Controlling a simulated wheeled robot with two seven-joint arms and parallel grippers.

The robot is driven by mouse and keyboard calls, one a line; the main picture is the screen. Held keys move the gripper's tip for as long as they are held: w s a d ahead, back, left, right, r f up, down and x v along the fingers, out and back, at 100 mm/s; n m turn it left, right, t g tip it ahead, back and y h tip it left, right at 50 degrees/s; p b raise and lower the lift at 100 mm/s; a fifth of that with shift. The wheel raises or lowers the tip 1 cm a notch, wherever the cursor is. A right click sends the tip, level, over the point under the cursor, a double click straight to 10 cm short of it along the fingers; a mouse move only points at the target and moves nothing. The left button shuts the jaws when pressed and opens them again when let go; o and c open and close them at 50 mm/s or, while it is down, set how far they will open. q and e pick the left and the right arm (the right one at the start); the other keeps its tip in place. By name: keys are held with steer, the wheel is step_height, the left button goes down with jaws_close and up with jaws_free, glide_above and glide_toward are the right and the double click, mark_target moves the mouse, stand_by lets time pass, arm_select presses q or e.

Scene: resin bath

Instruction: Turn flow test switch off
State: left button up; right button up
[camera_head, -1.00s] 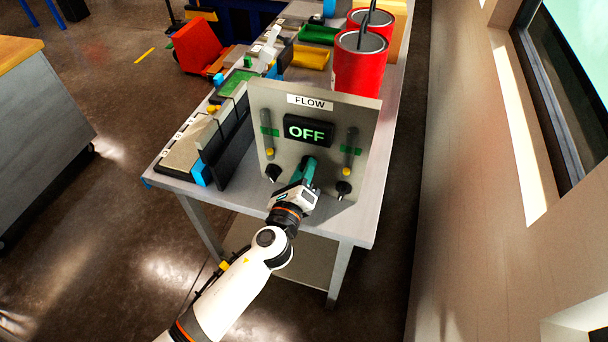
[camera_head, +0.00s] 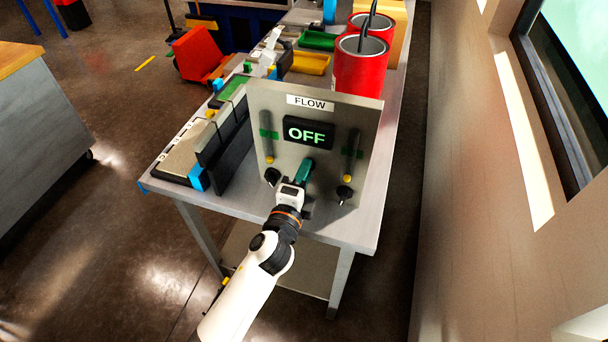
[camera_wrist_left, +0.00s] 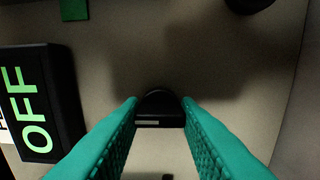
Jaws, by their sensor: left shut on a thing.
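The grey flow panel (camera_head: 335,110) stands upright on the near end of the metal table, with a FLOW label. Its black display (camera_head: 308,132) reads OFF in green; it also shows in the left wrist view (camera_wrist_left: 38,105), turned on its side. My left gripper (camera_head: 305,168) is at the panel face below the display. In the left wrist view its teal fingers are shut on the black switch (camera_wrist_left: 160,108), one on each side. The switch is hidden by the fingers in the head view. My right gripper is out of view.
Two black knobs (camera_head: 344,194) sit low on the panel, one on each side of my gripper. Black-framed trays (camera_head: 187,153) stand left of the panel. Red cans (camera_head: 360,70) stand behind it. A wall with a window is at the right.

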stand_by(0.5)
arm_select(q)
steer(key=o, duration=1)
steer(key=shift+s, duration=0.1)
steer(key=b+v, duration=0.2)
steer(key=v, duration=1)
